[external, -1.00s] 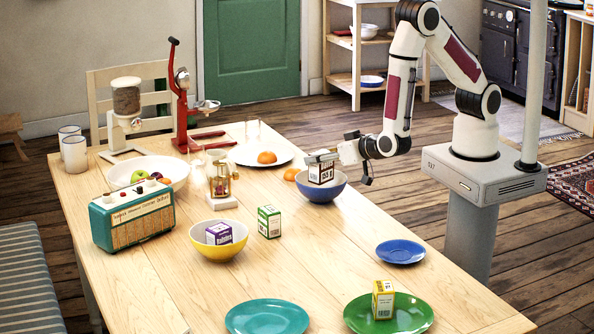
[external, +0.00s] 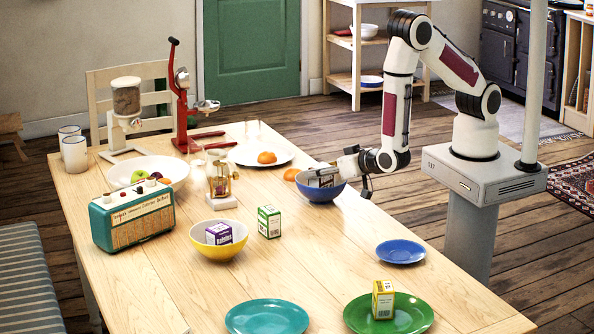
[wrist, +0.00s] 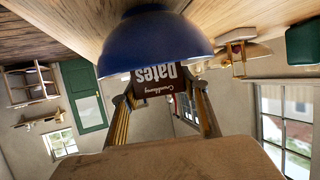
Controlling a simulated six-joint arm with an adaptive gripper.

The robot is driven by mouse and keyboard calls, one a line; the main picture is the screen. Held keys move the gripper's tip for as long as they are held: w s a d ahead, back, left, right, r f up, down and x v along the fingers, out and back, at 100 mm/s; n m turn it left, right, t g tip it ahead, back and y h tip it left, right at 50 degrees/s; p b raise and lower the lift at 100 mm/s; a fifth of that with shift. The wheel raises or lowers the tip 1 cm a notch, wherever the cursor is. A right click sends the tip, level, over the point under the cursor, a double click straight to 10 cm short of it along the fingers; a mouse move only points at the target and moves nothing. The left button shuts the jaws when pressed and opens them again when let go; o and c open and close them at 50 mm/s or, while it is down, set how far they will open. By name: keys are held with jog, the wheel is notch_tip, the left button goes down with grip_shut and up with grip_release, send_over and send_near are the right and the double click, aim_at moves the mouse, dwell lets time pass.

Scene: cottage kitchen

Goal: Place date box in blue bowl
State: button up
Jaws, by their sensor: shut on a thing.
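The blue bowl (external: 320,192) stands upright near the table's far right edge, below my arm. My gripper (external: 325,178) is lowered at the bowl's mouth. In the wrist view, which is upside down, my gripper (wrist: 160,92) is shut on the date box (wrist: 157,78), a dark box with "Dates" in white letters. The blue bowl (wrist: 155,38) overlaps one end of the box in that view. In the external view the box is mostly hidden by the bowl rim and the fingers. I cannot tell whether it touches the bowl's bottom.
An orange lies left of the bowl, and a white plate (external: 243,155) with another orange is beyond it. A yellow bowl (external: 218,248) holds a purple box; a green box (external: 269,222) stands beside it. A small blue plate (external: 401,252) lies to the front right, with clear table around it.

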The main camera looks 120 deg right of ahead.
jog(key=shift+f, duration=0.2)
jog(key=o, duration=1.2)
jog(key=shift+o, duration=0.2)
jog(key=shift+r, duration=0.15)
jog(key=shift+r, duration=0.15)
jog(key=shift+a+r, duration=0.1)
jog(key=shift+a, duration=0.1)
jog(key=v, duration=1.1)
jog(key=shift+s+a, duration=0.2)
jog(key=shift+s, duration=0.05)
jog(key=shift+w, duration=0.1)
